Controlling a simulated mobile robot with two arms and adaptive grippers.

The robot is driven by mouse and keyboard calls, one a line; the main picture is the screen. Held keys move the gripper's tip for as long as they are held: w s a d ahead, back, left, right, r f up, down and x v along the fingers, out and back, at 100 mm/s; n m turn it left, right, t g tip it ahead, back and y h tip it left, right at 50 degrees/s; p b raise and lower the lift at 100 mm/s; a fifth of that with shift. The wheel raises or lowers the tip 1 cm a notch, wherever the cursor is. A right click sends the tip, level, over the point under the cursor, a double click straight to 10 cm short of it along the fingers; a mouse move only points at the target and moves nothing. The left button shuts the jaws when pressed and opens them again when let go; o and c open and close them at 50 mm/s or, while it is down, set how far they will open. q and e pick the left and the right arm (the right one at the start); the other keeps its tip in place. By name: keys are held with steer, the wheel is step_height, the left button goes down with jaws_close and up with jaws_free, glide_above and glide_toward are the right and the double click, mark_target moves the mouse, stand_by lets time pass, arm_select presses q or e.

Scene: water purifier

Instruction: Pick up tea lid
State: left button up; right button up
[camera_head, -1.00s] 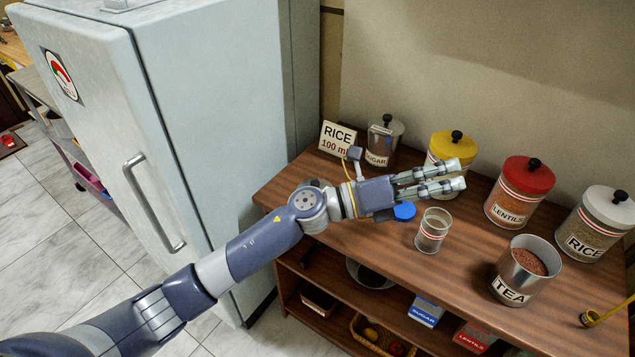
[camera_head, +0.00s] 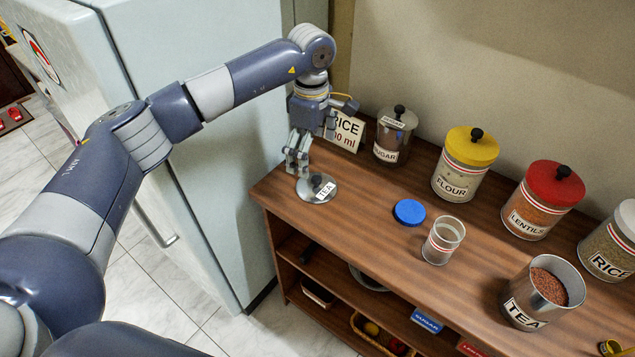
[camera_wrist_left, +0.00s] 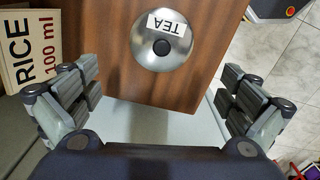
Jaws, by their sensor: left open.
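The tea lid (camera_head: 317,189) is a round silver metal disc with a dark knob and a white TEA label. It lies on the left end of the wooden counter. In the left wrist view the lid (camera_wrist_left: 162,40) shows near the top middle, ahead of and between my spread fingers. My left gripper (camera_head: 298,168) points down just above and beside the lid. It is open and empty, as the left wrist view (camera_wrist_left: 160,108) also shows. The open tea canister (camera_head: 541,293), filled with brown grains, stands at the right. My right gripper is not in view.
The RICE 100 ml sign (camera_head: 346,131) and the sugar canister (camera_head: 395,135) stand close behind my gripper. A blue lid (camera_head: 409,212) and a glass (camera_head: 443,240) are to the right. Flour (camera_head: 465,163) and lentils (camera_head: 541,200) canisters stand behind. The fridge (camera_head: 200,180) is on the left.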

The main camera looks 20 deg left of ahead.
mark_target(314, 178)
arm_select(q)
step_height(314, 178, down, 3)
steer(key=f, duration=0.1)
steer(key=f+p, duration=0.2)
steer(key=f, duration=0.1)
steer(key=shift+s+d+f, duration=0.1)
steer(key=shift+s+d, duration=0.05)
steer(key=shift+d, duration=0.15)
steer(key=shift+f, duration=0.5)
steer(key=shift+s, duration=0.1)
jaws_close()
